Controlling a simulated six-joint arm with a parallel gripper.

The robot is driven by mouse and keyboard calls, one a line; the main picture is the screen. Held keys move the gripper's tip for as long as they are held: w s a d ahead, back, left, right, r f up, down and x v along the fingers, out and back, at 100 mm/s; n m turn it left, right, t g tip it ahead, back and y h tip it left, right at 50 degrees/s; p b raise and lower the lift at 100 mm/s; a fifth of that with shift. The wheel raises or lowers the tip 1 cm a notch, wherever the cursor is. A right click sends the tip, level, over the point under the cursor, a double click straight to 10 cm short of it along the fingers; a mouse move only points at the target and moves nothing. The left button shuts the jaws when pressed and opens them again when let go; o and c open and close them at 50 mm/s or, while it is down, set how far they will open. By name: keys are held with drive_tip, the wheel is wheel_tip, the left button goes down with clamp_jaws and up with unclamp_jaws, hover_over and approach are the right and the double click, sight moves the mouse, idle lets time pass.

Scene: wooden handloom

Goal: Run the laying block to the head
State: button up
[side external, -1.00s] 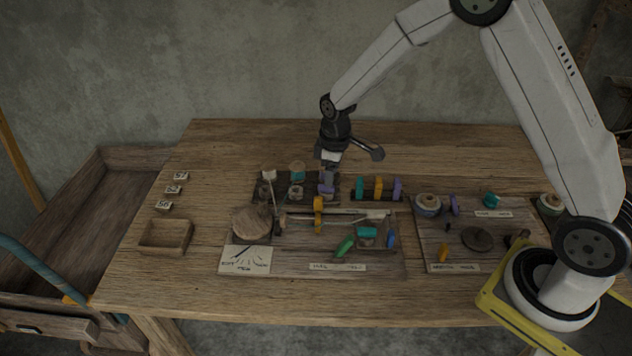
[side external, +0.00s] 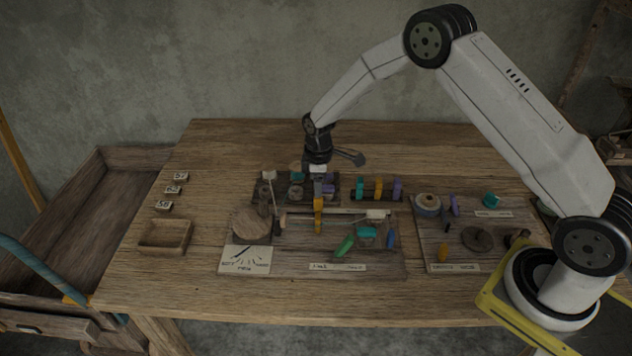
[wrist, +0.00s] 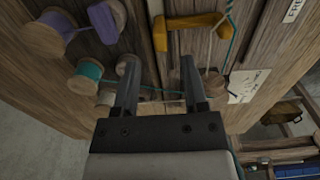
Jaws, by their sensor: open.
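A yellow-orange block (side external: 318,222) stands across the rail on the middle board, and I take it to be the laying block. In the wrist view the yellow piece (wrist: 188,32) lies just beyond my fingertips, with teal cord beside its right end. My gripper (side external: 318,192) is low over the board, just behind the block. In the wrist view my gripper (wrist: 159,66) has its two fingers apart with nothing between them. Which part is the head I cannot tell. A round wooden disc (side external: 250,223) and an upright lever (side external: 272,192) stand at the rail's left end.
Spools stand behind the rail, including a teal one (wrist: 88,75) and a purple one (wrist: 55,32). Coloured pegs (side external: 378,188) stand to the right. A dial card (side external: 245,260) lies in front of the disc. An empty wooden tray (side external: 166,237) is at the left. The front table edge is clear.

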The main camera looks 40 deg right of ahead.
sight(318, 201)
drive_tip(key=shift+f, duration=3.25)
clamp_jaws()
